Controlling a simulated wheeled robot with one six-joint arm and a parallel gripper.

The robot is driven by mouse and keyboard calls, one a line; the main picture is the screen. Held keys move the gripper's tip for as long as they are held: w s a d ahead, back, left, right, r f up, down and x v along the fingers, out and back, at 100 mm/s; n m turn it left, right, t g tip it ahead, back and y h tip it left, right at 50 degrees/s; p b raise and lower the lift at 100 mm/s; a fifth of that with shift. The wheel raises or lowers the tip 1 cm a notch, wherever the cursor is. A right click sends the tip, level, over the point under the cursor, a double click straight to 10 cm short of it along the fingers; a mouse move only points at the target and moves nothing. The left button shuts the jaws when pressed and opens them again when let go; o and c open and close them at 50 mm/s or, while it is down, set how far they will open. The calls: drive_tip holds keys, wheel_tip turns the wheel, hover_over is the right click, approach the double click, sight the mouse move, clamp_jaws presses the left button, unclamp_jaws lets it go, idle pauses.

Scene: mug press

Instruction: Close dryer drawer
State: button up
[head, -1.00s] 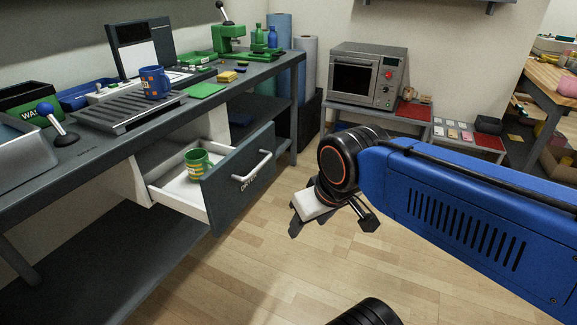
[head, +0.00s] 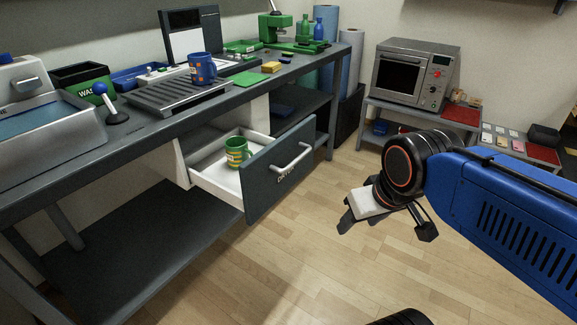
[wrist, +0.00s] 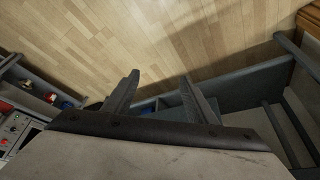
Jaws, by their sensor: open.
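The dryer drawer (head: 264,187) is pulled out from under the bench in the head view. It has a dark grey front, white inner walls and a light bar handle (head: 292,158). A green mug (head: 237,151) with a yellow pattern stands inside it. My gripper (head: 386,228) is to the right of the drawer front, over the floor, apart from the handle. In the wrist view its two fingers (wrist: 158,95) are spread with nothing between them.
A grey bench (head: 140,133) runs along the left, carrying a blue mug (head: 202,68) on a slatted tray (head: 177,92). An oven (head: 415,76) stands on a low table at the back. The wooden floor (head: 300,260) before the drawer is clear.

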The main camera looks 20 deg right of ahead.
drive_tip(key=c, duration=0.5)
drive_tip(key=shift+w+r, duration=0.15)
drive_tip(key=shift+w, duration=0.1)
drive_tip(key=c, duration=0.5)
drive_tip(key=w+r+m, duration=0.1)
drive_tip(key=w+m, duration=0.1)
drive_tip(key=w+r+m, duration=0.1)
drive_tip(key=w+m, duration=0.2)
drive_tip(key=w+r+m, duration=0.1)
drive_tip(key=w+m, duration=0.1)
drive_tip(key=shift+w+d+r+m+g+y, duration=0.2)
drive_tip(key=shift+d+r+m+g+y, duration=0.1)
drive_tip(key=shift+r, duration=0.05)
clamp_jaws()
drive_tip(key=w+d+r+m+y, duration=0.1)
drive_tip(key=w+d+m, duration=0.3)
drive_tip(key=w+m, duration=0.7)
drive_tip(key=w+d+r+m+y, duration=0.1)
drive_tip(key=w+d+m, duration=0.4)
drive_tip(key=w+m, duration=0.6)
drive_tip(key=w+a+f+n, duration=0.1)
drive_tip(key=w+a+f, duration=0.4)
drive_tip(key=w+f, duration=0.2)
drive_tip(key=shift+w+f+g, duration=0.25)
drive_tip(key=shift+f+g, duration=0.15)
drive_tip(key=shift+f, duration=0.5)
